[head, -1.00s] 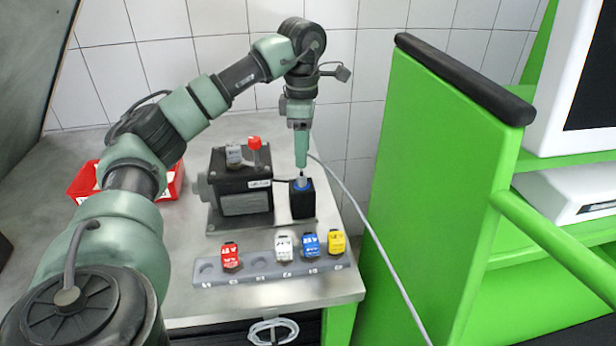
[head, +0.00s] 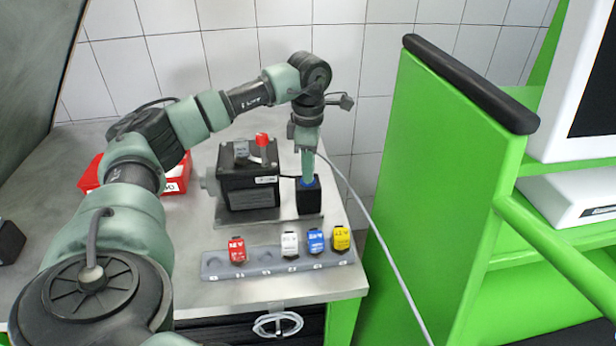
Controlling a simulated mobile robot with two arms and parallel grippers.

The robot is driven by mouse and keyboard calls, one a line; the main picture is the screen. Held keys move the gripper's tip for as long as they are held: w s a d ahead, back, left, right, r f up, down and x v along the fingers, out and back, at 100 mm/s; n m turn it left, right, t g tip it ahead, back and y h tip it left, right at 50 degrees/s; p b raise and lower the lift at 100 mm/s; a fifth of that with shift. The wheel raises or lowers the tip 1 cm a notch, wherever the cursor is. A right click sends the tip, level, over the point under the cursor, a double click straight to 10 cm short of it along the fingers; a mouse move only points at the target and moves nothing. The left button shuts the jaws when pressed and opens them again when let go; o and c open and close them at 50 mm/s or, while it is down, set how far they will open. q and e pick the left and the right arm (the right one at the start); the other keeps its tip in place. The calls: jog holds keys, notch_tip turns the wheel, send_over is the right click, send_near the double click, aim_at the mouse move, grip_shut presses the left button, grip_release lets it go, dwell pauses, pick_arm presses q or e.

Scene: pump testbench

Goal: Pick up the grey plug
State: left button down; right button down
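A small grey plug (head: 241,149) sits upright on top of the black pump unit (head: 250,185), to the left of a red-topped piece (head: 262,140). My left gripper (head: 308,179) points straight down at the blue-ringed top of the small black block (head: 309,198) to the right of the pump. In the head view its fingertips are at the ring, and they hide whatever grey piece is inside it. I cannot tell whether they are open or shut on something. My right gripper is not in view.
A grey rack (head: 275,263) in front holds red, white, blue and yellow plugs, with empty round places. A red bin (head: 176,180) stands behind my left arm. A green panel (head: 430,180) bounds the right side. A grey cable hangs beside the table.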

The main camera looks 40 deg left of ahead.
pick_arm(q)
jog(key=shift+r, duration=0.1)
jog(key=shift+r, duration=0.5)
notch_tip(320, 180, up, 7)
jog(key=shift+w+b, duration=0.1)
jog(key=shift+b, duration=0.5)
notch_tip(320, 180, up, 12)
jog(key=p, duration=0.4)
jog(key=shift+f, duration=0.1)
